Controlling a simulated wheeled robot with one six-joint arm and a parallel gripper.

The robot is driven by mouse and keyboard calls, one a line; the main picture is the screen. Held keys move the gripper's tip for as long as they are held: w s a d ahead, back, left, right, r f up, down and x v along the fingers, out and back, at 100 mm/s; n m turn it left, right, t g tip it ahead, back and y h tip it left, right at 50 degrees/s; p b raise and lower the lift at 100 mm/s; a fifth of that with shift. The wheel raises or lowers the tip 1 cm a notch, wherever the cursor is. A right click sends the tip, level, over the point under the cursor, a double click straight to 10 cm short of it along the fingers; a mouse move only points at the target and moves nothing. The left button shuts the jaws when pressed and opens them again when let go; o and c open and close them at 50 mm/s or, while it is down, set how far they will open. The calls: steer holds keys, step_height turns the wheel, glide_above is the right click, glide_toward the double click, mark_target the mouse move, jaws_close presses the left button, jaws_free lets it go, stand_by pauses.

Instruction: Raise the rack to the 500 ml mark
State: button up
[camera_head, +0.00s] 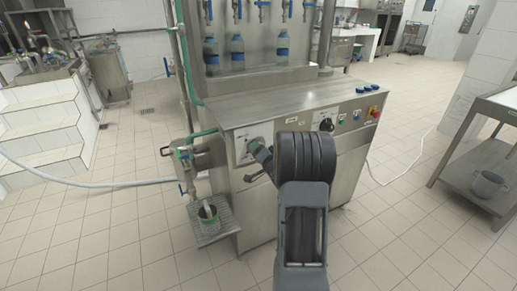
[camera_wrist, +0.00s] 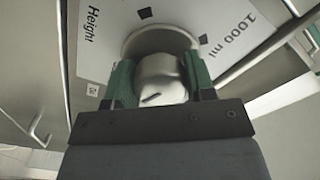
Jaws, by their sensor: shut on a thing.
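The filling machine (camera_head: 290,105) is a steel unit with a sloping front. A white panel (camera_wrist: 95,45) on it reads "Height" at left and "1000 ml" at right, with small black squares; no 500 ml mark is readable. A round metal knob (camera_wrist: 160,72) sits on the panel inside a grey ring, with a short dark line on its face. My gripper (camera_head: 258,150) is at the front panel, its green fingers shut on both sides of the knob. Bottles with blue bands (camera_head: 237,50) stand below the taps at the back; the rack itself is hard to make out.
Blue buttons (camera_head: 367,89), a black dial (camera_head: 326,125) and a red stop button (camera_head: 373,111) are right of my arm. A grated shelf (camera_head: 212,231) with a cup juts out at lower left. A steel table (camera_head: 485,160) stands right; tiled floor lies clear between.

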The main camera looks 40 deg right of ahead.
steer(key=shift+m, duration=0.3)
steer(key=o, duration=0.9)
steer(key=s, duration=0.4)
steer(key=s+a, duration=0.1)
steer(key=s, duration=0.4)
steer(key=s+a, duration=0.1)
steer(key=s, duration=0.3)
steer(key=shift+s+p, duration=0.3)
steer(key=shift+s, duration=0.05)
